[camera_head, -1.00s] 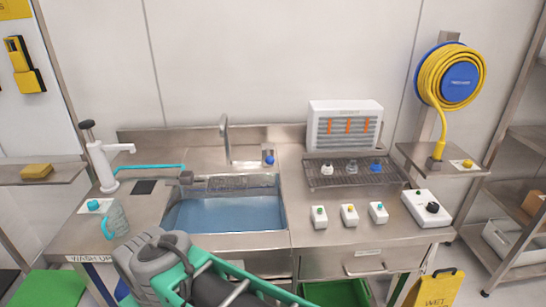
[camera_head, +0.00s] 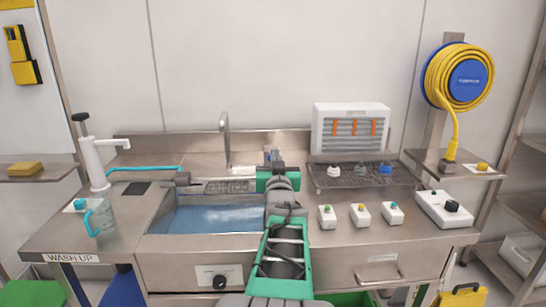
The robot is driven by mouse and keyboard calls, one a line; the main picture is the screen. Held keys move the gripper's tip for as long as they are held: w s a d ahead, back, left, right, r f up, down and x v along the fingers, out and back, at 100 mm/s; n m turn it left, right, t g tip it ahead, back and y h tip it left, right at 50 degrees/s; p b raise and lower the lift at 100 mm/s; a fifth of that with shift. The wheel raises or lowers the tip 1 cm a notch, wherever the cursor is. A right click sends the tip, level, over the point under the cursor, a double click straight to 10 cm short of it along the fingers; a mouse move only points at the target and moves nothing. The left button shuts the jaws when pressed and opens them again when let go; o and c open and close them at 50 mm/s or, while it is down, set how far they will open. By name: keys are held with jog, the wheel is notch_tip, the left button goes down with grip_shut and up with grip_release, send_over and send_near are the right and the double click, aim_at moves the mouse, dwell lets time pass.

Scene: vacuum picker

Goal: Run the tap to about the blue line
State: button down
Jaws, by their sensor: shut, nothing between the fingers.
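The tap (camera_head: 224,135) is a tall thin metal spout at the back of the steel sink (camera_head: 160,212). Blue-tinted water (camera_head: 210,219) lies in the basin. I see no clear stream under the spout. My arm reaches over the sink's right edge. My gripper (camera_head: 273,160) is shut and empty, at the small blue knob right of the tap. The gripper hides most of that knob, and I cannot tell whether they touch. I cannot make out a blue line in the basin.
A clear jug with a teal handle (camera_head: 101,217) and a white pump dispenser (camera_head: 98,165) stand left of the sink. Several small button boxes (camera_head: 360,214) and a drying rack (camera_head: 345,178) are to the right. A white louvred box (camera_head: 349,129) stands behind the rack.

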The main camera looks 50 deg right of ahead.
jog(key=p+x, duration=0.1)
jog(key=x, duration=0.8)
jog(key=shift+w+d, duration=0.3)
notch_tip(320, 180, down, 3)
jog(key=shift+a+r, duration=0.1)
jog(key=shift+r, duration=0.15)
jog(key=shift+s+a+f, duration=0.15)
jog(key=shift+f, duration=0.5)
jog(key=f+b, duration=0.1)
jog(key=b, duration=0.1)
jog(key=f+b, duration=0.2)
jog(key=s+a+f+b, duration=0.1)
jog(key=f+b, duration=0.1)
jog(key=b, duration=0.1)
jog(key=shift+f, duration=0.2)
dwell(4.0)
